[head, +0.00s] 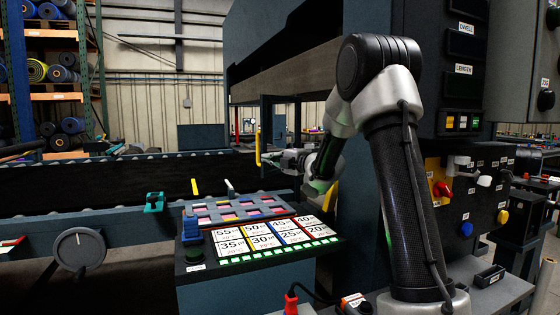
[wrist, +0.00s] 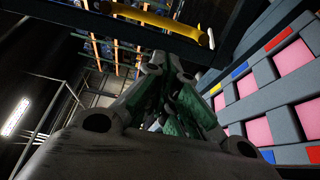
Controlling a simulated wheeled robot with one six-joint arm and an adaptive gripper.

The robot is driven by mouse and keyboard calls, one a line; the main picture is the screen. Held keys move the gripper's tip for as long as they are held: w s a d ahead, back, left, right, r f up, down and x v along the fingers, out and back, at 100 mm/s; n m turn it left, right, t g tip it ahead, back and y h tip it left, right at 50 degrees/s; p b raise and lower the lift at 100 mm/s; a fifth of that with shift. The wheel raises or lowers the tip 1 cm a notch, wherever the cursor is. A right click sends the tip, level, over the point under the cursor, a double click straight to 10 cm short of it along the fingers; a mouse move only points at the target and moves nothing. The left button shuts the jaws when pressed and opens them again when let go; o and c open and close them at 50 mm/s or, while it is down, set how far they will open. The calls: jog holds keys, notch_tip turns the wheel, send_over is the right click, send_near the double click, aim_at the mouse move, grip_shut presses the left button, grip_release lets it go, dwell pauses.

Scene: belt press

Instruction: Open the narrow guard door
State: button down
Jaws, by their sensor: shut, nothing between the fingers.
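A yellow bar handle (head: 257,149) stands upright beside a dark narrow frame (head: 267,118) under the press in the head view. I take this frame for the guard door, but its outline is hard to make out and I cannot tell how far it stands open. In the wrist view the yellow handle (wrist: 160,22) lies across the top, beyond my fingertips. My gripper (head: 266,158) is beside the handle's lower end in the head view. In the wrist view my gripper (wrist: 168,62) is shut and empty, with its fingers together; a gap shows between it and the handle.
A control panel (head: 262,259) with numbered cards and a tray of pink and coloured blocks (head: 238,209) lies below my arm. The roller conveyor (head: 110,180) runs left. The dark press body (head: 290,75) hangs overhead. A red emergency button (head: 441,189) is at right.

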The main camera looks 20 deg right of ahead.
jog(key=shift+x, duration=1.25)
jog(key=w+a+m+t+h, duration=0.1)
jog(key=w+a+h, duration=0.3)
jog(key=w, duration=0.4)
jog(key=shift+w+m, duration=0.15)
jog(key=shift+m, duration=0.75)
